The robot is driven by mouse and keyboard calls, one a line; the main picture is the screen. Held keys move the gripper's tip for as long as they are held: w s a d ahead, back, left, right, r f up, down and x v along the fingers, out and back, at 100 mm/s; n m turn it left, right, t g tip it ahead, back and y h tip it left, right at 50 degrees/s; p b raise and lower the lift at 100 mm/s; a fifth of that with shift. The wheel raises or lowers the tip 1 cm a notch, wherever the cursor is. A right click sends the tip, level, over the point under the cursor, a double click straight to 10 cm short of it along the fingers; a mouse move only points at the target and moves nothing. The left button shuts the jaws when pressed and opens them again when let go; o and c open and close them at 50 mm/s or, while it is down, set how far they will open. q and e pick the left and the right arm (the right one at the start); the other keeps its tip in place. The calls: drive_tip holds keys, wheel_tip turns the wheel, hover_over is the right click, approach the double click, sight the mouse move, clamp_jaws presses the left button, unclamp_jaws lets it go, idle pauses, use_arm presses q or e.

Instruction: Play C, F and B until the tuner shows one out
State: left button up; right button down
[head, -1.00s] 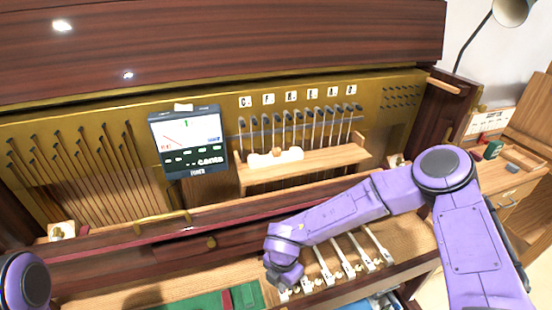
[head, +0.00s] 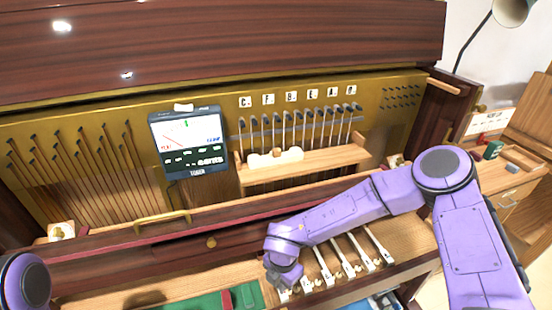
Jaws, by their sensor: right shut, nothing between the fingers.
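The tuner (head: 188,142) hangs on the brass plate left of the hammers. Its screen shows a small green mark at the top and a red needle leaning left; the text is too small to read surely. Letter tags (head: 291,97) run above a row of dark-headed hammers (head: 300,125). Below, several white keys (head: 343,258) show at the front. My right gripper (head: 283,287) is shut and empty, pointing down over the left end of these keys. The arm hides part of them, and I cannot tell whether the fingertips touch one. My left gripper is out of view.
A wooden rail (head: 305,168) with a white block (head: 275,157) on it runs below the hammers. Green felt with a red piece (head: 227,301) lies left of the keys. A wooden tray (head: 510,165) with small items stands at the right. A lamp hangs top right.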

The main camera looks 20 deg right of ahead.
drive_tip(key=shift+f, duration=0.15)
drive_tip(key=shift+f+b, duration=1)
drive_tip(key=shift+f, duration=0.05)
wheel_tip(320, 180, up, 10)
drive_tip(key=p, duration=0.8)
drive_tip(key=shift+r, duration=0.2)
idle(2.5)
